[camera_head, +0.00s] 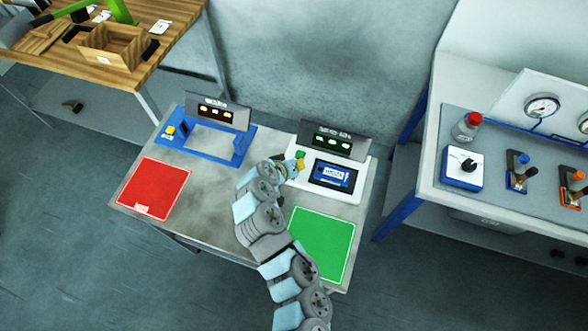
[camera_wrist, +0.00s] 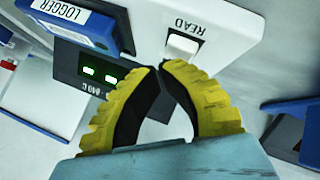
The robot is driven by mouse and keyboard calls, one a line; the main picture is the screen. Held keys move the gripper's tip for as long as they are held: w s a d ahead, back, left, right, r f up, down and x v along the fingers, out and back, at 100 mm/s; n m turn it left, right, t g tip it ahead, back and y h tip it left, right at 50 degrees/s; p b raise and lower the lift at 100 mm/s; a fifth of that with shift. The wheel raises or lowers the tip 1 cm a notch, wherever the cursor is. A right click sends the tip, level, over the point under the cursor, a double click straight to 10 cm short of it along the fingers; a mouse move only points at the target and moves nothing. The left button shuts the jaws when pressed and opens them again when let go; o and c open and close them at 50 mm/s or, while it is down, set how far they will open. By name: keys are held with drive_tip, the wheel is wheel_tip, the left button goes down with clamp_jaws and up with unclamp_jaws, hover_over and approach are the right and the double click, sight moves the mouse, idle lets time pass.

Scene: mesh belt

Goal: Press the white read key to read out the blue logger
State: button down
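The blue logger (camera_head: 332,176) lies in a white reader dock (camera_head: 346,194) on the small grey table. Its "LOGGER" label shows in the wrist view (camera_wrist: 75,18), upper left. The white read key (camera_wrist: 183,46), beside the word "READ", is on the white dock face in the wrist view, just beyond my fingertips. My gripper (camera_wrist: 160,66) has yellow ridged fingers whose tips come together with nothing between them. In the head view my gripper (camera_head: 299,164) is at the dock's left side, left of the logger, and the key cannot be made out there. Contact with the key cannot be told.
A display with green lights (camera_head: 332,141) stands behind the dock. A blue frame (camera_head: 236,157) with an orange-lit display is to its left. Red (camera_head: 154,188) and green (camera_head: 322,243) pads lie in front. A bench with gauges (camera_head: 541,106) is at right.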

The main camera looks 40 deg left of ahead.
drive_tip(key=shift+f+b, duration=0.55)
drive_tip(key=shift+b, duration=0.05)
idle(0.8)
drive_tip(key=shift+r, duration=1)
drive_tip(key=shift+p, duration=0.3)
drive_tip(key=shift+r+p, duration=0.8)
drive_tip(key=shift+r, duration=1.7)
